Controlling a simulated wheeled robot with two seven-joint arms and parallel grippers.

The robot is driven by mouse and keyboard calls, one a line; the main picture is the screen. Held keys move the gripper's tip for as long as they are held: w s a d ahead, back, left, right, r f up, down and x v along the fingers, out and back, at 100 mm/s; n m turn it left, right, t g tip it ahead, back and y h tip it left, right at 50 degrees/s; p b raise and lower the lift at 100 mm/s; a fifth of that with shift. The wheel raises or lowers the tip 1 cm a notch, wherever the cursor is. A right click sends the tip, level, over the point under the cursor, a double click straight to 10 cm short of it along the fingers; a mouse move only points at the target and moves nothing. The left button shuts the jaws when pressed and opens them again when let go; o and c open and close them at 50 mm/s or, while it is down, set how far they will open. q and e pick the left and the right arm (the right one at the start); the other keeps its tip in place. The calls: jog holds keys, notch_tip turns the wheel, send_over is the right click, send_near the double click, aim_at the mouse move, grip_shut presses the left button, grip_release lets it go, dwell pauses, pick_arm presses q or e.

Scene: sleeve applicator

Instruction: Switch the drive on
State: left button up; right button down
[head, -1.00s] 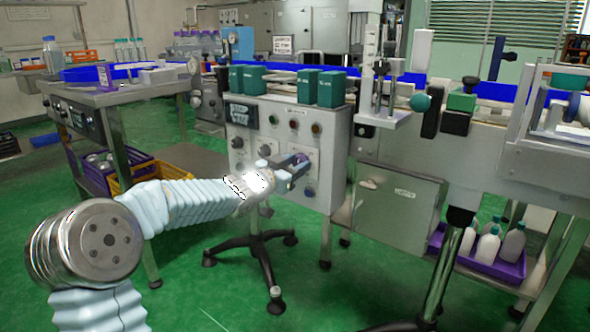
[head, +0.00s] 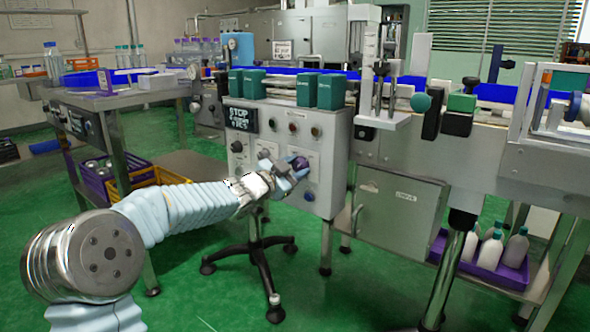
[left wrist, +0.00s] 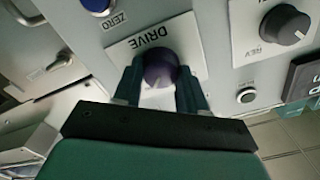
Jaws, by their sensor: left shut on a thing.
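The control cabinet (head: 279,130) stands below the conveyor, with knobs and buttons on its grey front. The drive knob (head: 300,163) is dark purple and sits at the middle right of that front. In the left wrist view the knob (left wrist: 160,70) sits on a white plate marked DRIVE, seen upside down. My left gripper (head: 293,172) is at the panel, its fingers on both sides of the knob and shut on it. The fingers (left wrist: 158,84) hide the knob's sides and part of its plate. My right gripper is not in view.
In the left wrist view a blue ZERO button (left wrist: 97,4) and a black REV knob (left wrist: 285,25) flank the drive knob. A STOP FIRST display (head: 242,118) is at the cabinet's upper left. Green boxes (head: 331,91) stand on top.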

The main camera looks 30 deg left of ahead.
pick_arm(q)
jog(key=shift+f, duration=0.1)
jog(key=o, duration=1.1)
jog(key=shift+c, duration=0.2)
jog(key=s+a+p, duration=0.1)
jog(key=s+a, duration=0.1)
jog(key=s, duration=1.1)
jog(key=shift+s+a, duration=0.2)
jog(key=shift+s, duration=0.1)
